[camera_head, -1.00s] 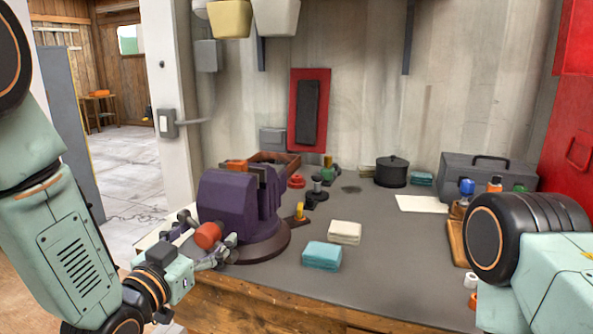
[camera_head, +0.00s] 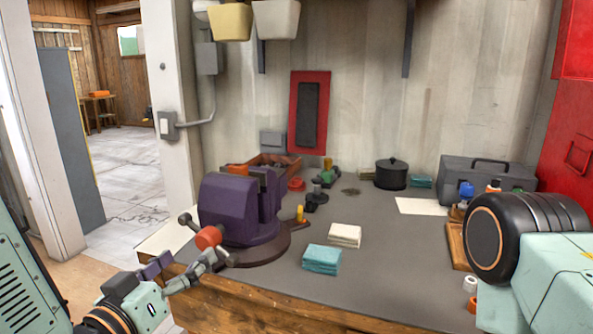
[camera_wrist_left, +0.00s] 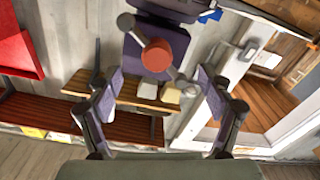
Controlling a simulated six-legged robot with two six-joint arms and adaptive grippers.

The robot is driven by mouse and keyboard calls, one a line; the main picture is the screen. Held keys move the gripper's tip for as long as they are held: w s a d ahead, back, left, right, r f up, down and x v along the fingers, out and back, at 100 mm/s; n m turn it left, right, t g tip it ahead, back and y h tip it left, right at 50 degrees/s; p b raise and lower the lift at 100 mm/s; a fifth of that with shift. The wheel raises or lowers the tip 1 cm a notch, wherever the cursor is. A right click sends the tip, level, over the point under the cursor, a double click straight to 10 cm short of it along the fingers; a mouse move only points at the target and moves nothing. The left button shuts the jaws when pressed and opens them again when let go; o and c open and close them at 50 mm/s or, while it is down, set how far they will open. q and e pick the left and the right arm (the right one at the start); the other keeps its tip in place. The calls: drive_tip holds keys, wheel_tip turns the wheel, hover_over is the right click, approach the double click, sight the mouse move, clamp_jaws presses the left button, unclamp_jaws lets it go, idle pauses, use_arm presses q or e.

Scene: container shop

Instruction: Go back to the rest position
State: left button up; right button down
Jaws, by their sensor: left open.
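My left gripper (camera_head: 182,270) is at the lower left in the head view, in front of the workbench edge and just below and left of the purple vise (camera_head: 232,210). It is open and empty. In the left wrist view its two fingers (camera_wrist_left: 164,105) stand wide apart, with the vise's red-ended handle (camera_wrist_left: 157,56) seen beyond and between them. I cannot tell from the head view how near the fingers are to the vise handle. My right arm shows at the right edge of the head view, but its gripper is not in view.
The workbench (camera_head: 385,265) holds blue cloths (camera_head: 321,259), white cloths (camera_head: 345,235), a black pot (camera_head: 391,173) and a grey toolbox (camera_head: 487,172). A red cabinet (camera_head: 562,130) stands at the right. Open floor (camera_head: 125,165) lies beyond the doorway at left.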

use_arm(q)
drive_tip(key=shift+s+a, duration=0.1)
drive_tip(key=shift+s, duration=0.35)
drive_tip(key=s+a+f+g+y, duration=0.15)
drive_tip(key=s+f+g, duration=0.35)
drive_tip(key=f, duration=0.6)
drive_tip(key=s+a+f+g+y, duration=0.15)
drive_tip(key=s+f+g, duration=0.25)
drive_tip(key=f, duration=0.6)
drive_tip(key=s+f+g+y, duration=0.1)
drive_tip(key=s+f+g, duration=0.3)
drive_tip(key=s, duration=0.7)
drive_tip(key=s+a+f+g+y, duration=0.1)
drive_tip(key=s+f+g, duration=0.3)
drive_tip(key=s+f, duration=0.5)
drive_tip(key=shift+s+f+n+y, duration=0.3)
drive_tip(key=shift+s, duration=0.55)
drive_tip(key=shift+w+f, duration=0.15)
drive_tip(key=shift+f, duration=0.05)
